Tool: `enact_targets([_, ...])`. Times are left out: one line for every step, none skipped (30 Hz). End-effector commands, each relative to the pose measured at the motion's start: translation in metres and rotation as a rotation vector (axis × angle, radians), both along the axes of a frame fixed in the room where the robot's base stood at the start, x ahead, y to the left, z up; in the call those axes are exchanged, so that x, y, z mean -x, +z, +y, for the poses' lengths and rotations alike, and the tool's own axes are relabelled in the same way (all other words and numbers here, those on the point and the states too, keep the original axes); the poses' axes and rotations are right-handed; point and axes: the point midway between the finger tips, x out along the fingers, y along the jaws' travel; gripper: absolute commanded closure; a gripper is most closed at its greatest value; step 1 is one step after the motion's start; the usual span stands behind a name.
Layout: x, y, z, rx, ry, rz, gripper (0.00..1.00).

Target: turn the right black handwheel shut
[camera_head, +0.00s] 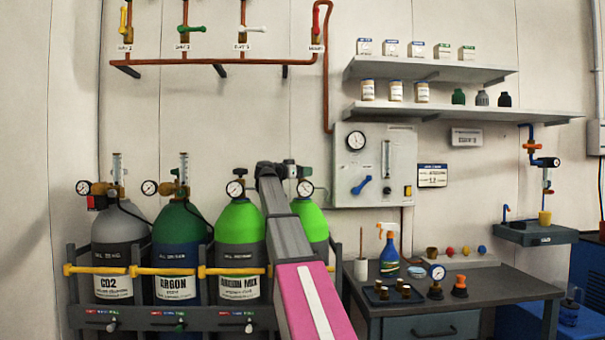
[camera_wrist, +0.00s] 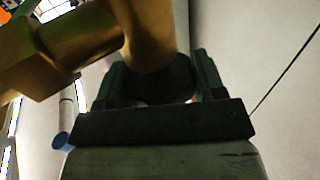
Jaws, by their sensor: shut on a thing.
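My gripper (camera_wrist: 157,75) shows in the wrist view with one dark finger on each side of a dark, round handwheel (camera_wrist: 165,84). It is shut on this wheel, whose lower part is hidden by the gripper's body. A brass valve body (camera_wrist: 85,45) meets the wheel from above and the left. In the head view my gripper (camera_head: 288,169) is at the top of the rightmost bright green cylinder (camera_head: 314,224), beside its gauge. My arm hides much of that cylinder, and the handwheel cannot be made out there.
Three more cylinders, CO2 (camera_head: 118,250), argon (camera_head: 180,245) and argon mix (camera_head: 240,225), stand to the left behind a yellow rail (camera_head: 140,270). A grey wall panel (camera_head: 372,140) and a workbench (camera_head: 470,300) are to the right. Copper pipes (camera_head: 200,62) run above.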

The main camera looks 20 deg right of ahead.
Motion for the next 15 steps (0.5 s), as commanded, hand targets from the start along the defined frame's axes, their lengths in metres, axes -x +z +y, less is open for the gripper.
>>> enact_targets([-0.0039,0.0016,0.0006,0.001,-0.038,0.001,0.61])
enact_targets([-0.0042,0.0016,0.0005,0.0,-0.063,0.0,0.61])
enact_targets([-0.0043,0.0017,0.0004,0.001,-0.099,0.0,0.61])
enact_targets([-0.0045,0.0016,0.0002,0.0,-0.127,0.0,0.61])
enact_targets([-0.0046,0.0014,0.0002,0.0,-0.155,0.0,0.61])
enact_targets([-0.0048,0.0015,0.0001,0.001,-0.193,0.001,0.61])
enact_targets([-0.0049,0.0013,0.0,0.0,-0.222,0.001,0.61])
enact_targets([-0.0049,0.0013,0.0,0.0,-0.25,0.0,0.61])
enact_targets([-0.0049,0.0012,-0.0001,0.0,-0.287,0.0,0.61])
enact_targets([-0.0049,0.0012,-0.0002,0.0,-0.315,0.0,0.61])
enact_targets([-0.0049,0.0014,-0.0002,0.001,-0.342,0.0,0.61])
enact_targets([-0.0048,0.0013,-0.0002,0.0,-0.378,-0.001,0.61])
enact_targets([-0.0047,0.0015,-0.0002,0.001,-0.403,-0.001,0.61])
enact_targets([-0.0045,0.0016,-0.0002,0.001,-0.429,-0.001,0.61])
enact_targets([-0.0043,0.0015,-0.0002,0.0,-0.462,-0.001,0.61])
